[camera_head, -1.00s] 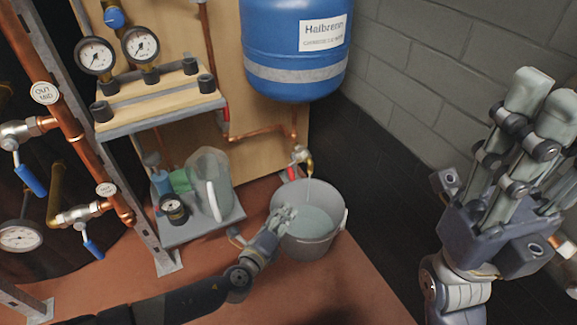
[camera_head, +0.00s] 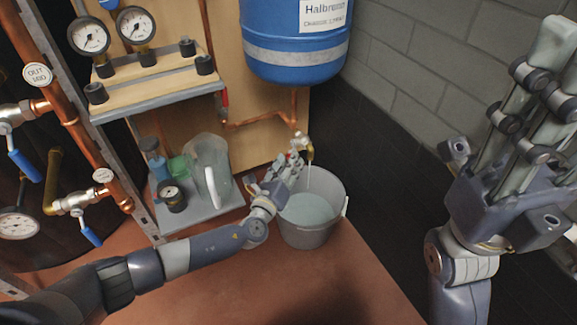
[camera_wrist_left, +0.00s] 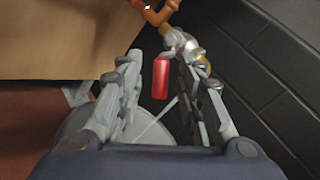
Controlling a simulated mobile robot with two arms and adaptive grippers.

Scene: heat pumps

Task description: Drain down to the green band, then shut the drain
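The brass drain tap (camera_head: 304,146) is at the end of a copper pipe below the blue vessel (camera_head: 296,45). A thin stream of water runs from it into the grey bucket (camera_head: 312,236), which holds water. The tap's red handle (camera_wrist_left: 161,76) hangs down in the left wrist view. My left gripper (camera_head: 284,172) is beside the tap, over the bucket's rim. Its fingers (camera_wrist_left: 158,80) are apart, with the red handle appearing between them; contact is not visible. Two dial gauges (camera_head: 90,35) (camera_head: 136,25) are upper left; I cannot make out a green band.
A low shelf (camera_head: 205,213) with a clear jug (camera_head: 208,170) and small containers stands left of the bucket. Blue-handled valves (camera_head: 88,236) (camera_head: 26,166) are on pipes at far left. A block wall (camera_head: 400,90) is on the right. The floor in front is clear.

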